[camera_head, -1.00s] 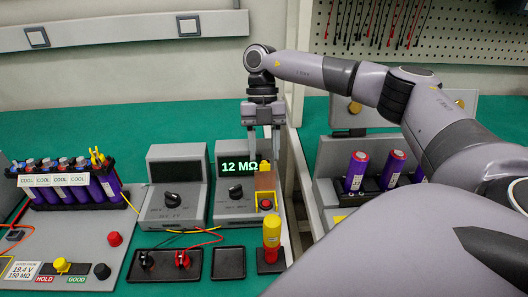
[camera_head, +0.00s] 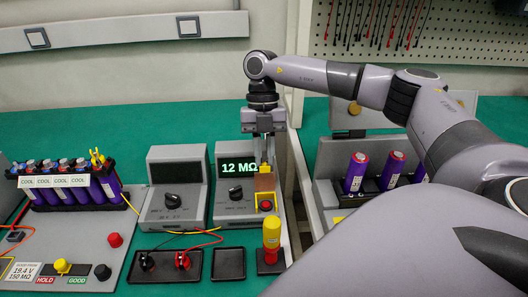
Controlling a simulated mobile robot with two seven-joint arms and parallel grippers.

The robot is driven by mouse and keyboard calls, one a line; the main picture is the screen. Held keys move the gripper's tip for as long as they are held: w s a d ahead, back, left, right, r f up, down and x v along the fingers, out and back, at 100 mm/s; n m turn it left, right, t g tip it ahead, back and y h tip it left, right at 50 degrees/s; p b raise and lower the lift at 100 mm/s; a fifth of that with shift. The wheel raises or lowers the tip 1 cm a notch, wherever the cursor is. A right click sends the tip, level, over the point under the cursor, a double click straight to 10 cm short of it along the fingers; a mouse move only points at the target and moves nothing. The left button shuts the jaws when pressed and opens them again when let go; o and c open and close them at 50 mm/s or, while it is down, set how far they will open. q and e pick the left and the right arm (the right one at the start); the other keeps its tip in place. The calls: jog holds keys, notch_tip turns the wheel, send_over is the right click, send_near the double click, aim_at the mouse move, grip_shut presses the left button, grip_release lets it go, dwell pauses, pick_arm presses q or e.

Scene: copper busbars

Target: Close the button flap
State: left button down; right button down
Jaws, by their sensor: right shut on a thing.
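The button flap (camera_head: 265,183) is a tan, see-through cover with a yellow top. It stands raised behind the red button (camera_head: 265,205), which sits in a yellow surround on the front of the meter (camera_head: 233,206). The meter's display reads 12 MΩ. My right gripper (camera_head: 265,162) points down from above and is shut on the top of the flap. The fingertips partly hide the flap's upper edge. The red button is uncovered. My left gripper is not in view.
A second grey box with a knob (camera_head: 172,200) stands left of the meter. A yellow-topped probe (camera_head: 271,238) stands upright in front. A battery pack (camera_head: 70,188) is at the left. A dark tray (camera_head: 228,264) is empty.

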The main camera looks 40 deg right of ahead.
jog(key=shift+s+a+r+t+h+p, duration=0.3)
jog(key=shift+s+a+t+h+p, duration=0.15)
jog(key=shift+s+t+h, duration=0.2)
jog(key=shift+s+a+t+h, duration=0.25)
jog(key=shift+t, duration=0.1)
jog(key=shift+s+a+p, duration=0.45)
jog(key=shift+s, duration=0.05)
jog(key=shift+s+a+f, duration=0.1)
jog(key=shift+s+a, duration=0.45)
jog(key=shift+s, duration=0.05)
jog(key=shift+s+a+f+b, duration=0.15)
jog(key=shift+s+a+f, duration=0.15)
jog(key=shift+s+a, duration=0.2)
jog(key=shift+s+a+f+b, duration=0.15)
jog(key=shift+s+a+f, duration=0.2)
jog(key=shift+s, duration=0.2)
jog(key=shift+s+a+f+b, duration=0.9)
jog(key=shift+s+f+b, duration=0.15)
jog(key=shift+f, duration=0.1)
jog(key=c, duration=1.6)
grip_release()
jog(key=shift+r, duration=0.2)
jog(key=o, duration=0.5)
jog(key=shift+w+d, duration=0.1)
